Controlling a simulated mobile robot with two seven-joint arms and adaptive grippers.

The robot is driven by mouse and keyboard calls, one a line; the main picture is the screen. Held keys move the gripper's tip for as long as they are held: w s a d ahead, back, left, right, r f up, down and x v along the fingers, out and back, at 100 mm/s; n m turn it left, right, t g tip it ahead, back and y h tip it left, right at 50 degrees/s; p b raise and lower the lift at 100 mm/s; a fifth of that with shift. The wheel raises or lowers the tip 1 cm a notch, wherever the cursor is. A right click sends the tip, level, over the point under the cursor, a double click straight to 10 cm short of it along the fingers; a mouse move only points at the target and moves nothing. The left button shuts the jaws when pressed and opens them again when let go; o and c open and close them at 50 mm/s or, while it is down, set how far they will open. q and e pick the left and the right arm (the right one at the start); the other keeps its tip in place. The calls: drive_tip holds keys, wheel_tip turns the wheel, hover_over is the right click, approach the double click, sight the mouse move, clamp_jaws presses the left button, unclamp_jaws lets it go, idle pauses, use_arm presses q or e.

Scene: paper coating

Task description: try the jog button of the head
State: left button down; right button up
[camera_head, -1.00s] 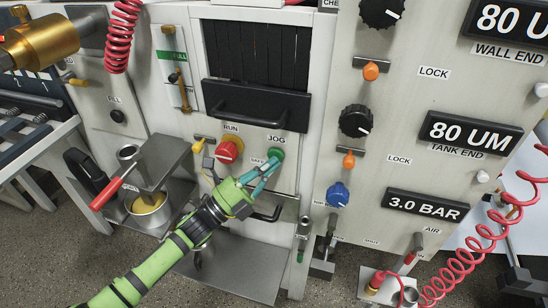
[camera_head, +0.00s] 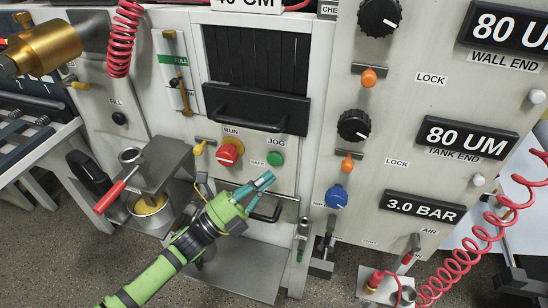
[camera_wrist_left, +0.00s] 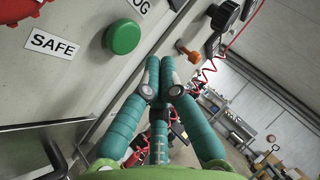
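The jog button (camera_head: 276,158) is a round green button on the light machine panel, under the JOG label (camera_head: 276,142). It also shows at upper left in the left wrist view (camera_wrist_left: 123,37), beside the SAFE label. My left gripper (camera_head: 265,180) has a green arm and teal fingers. Its fingertips are below and slightly left of the button, apart from it. In the left wrist view the fingers (camera_wrist_left: 160,76) lie together with nothing between them, to the right of the button. My right gripper is not in view.
A red RUN knob (camera_head: 229,153) is left of the button. A black handle (camera_head: 262,122) is above, and another handle (camera_head: 266,213) is just below the fingertips. A panel of knobs with a blue knob (camera_head: 337,196) stands to the right. A red-handled bracket (camera_head: 116,192) is at left.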

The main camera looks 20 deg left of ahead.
use_arm(q)
drive_tip(key=s+p, duration=0.1)
drive_tip(key=s, duration=0.2)
idle(0.9)
